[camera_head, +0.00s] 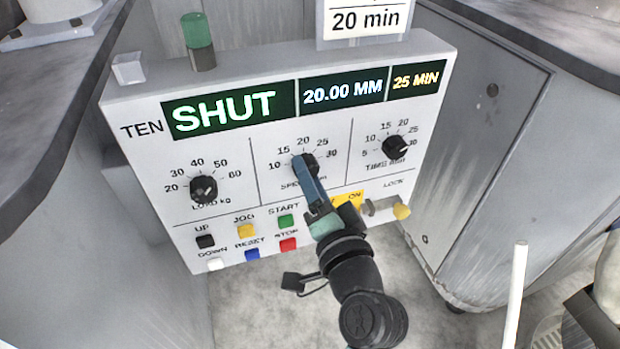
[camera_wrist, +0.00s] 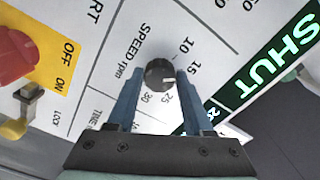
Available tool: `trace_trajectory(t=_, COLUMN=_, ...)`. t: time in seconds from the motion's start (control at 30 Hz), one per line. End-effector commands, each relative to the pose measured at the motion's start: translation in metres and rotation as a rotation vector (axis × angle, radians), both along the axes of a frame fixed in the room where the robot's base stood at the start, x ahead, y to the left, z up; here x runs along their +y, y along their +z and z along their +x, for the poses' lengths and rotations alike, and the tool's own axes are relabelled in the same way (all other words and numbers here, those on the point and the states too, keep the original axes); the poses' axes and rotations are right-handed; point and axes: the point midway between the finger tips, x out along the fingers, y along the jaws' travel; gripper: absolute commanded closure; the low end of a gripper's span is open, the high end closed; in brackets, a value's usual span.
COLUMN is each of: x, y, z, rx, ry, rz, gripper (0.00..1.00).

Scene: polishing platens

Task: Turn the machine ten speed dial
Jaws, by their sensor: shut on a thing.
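The machine ten panel (camera_head: 140,165) has three black dials. The middle one is the speed dial (camera_head: 313,161), with a scale from 10 to 30. My gripper (camera_head: 304,165) reaches it from below right with blue fingers, which partly cover it. In the wrist view the speed dial (camera_wrist: 160,74) sits between my two fingertips (camera_wrist: 160,77), and they are shut on it. Its white mark points right, between the 15 and the 25, toward my right finger. The 20 label is hidden there.
The display (camera_head: 230,110) reads SHUT, 20.00 MM and 25 MIN. The load dial (camera_head: 203,189) is left and the timer dial (camera_head: 396,147) right. Several coloured buttons (camera_head: 286,221) and a yellow switch plate (camera_head: 350,198) lie below.

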Motion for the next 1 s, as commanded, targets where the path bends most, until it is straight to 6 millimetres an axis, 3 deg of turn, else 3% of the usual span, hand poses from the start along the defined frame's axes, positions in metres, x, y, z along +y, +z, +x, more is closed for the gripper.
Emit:
trace_trajectory(t=0.27, x=0.000, y=-0.001, z=0.000, rx=0.003, ry=0.002, rz=0.000, gripper=1.00)
trace_trajectory(t=0.3, x=0.000, y=-0.001, z=0.000, rx=0.003, ry=0.002, rz=0.000, gripper=0.41)
trace_trajectory(t=0.43, x=0.000, y=-0.001, z=0.000, rx=0.003, ry=0.001, rz=0.000, gripper=0.19)
trace_trajectory(t=0.77, x=-0.001, y=0.000, z=-0.002, rx=0.002, ry=0.000, rz=0.001, gripper=0.19)
trace_trajectory(t=1.0, x=-0.011, y=-0.001, z=-0.032, rx=0.003, ry=-0.003, rz=0.001, gripper=0.19)
